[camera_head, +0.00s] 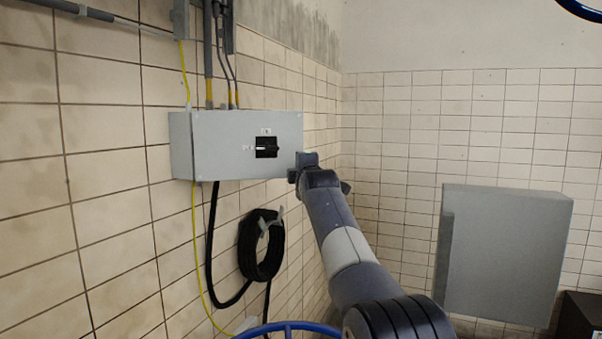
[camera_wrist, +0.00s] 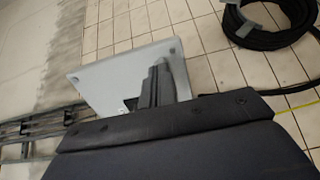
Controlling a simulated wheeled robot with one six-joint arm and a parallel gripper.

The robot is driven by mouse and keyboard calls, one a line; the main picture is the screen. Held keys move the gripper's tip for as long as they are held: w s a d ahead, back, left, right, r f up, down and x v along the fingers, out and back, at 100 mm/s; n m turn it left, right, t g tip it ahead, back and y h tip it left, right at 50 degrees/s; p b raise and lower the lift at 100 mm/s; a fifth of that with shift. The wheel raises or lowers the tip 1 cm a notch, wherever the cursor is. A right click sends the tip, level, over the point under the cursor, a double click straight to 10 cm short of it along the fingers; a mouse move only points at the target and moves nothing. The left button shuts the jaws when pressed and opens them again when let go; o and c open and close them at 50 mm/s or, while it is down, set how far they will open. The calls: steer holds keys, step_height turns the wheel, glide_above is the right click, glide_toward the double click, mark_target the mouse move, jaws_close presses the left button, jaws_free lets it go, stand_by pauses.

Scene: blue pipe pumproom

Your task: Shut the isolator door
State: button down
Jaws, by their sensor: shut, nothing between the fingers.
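The isolator is a grey box (camera_head: 181,146) on the left tiled wall. Its flat grey door (camera_head: 225,145) carries a black rotary switch (camera_head: 267,147). The door does not follow the wall's slant and looks ajar, its right edge standing out from the wall; I cannot tell how far. My gripper (camera_head: 303,160) is shut and empty at the door's right edge. In the wrist view, my dark fingers (camera_wrist: 155,84) overlap the light grey door (camera_wrist: 110,75), partly covering the switch. Whether they touch it is unclear. The box's inside is hidden.
A coiled black cable (camera_head: 261,245) hangs below the box. Conduits (camera_head: 208,55) run up the wall above. A grey cabinet (camera_head: 510,250) is on the back wall at right. A blue rim (camera_head: 290,329) shows at the bottom. Bare wall lies between box and cabinet.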

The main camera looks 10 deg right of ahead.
steer(key=shift+w+d+f, duration=0.1)
steer(key=shift+w+d, duration=0.1)
steer(key=shift+w, duration=1.15)
steer(key=shift+w+d, duration=0.15)
steer(key=shift+w, duration=1.2)
steer(key=shift+s, duration=0.1)
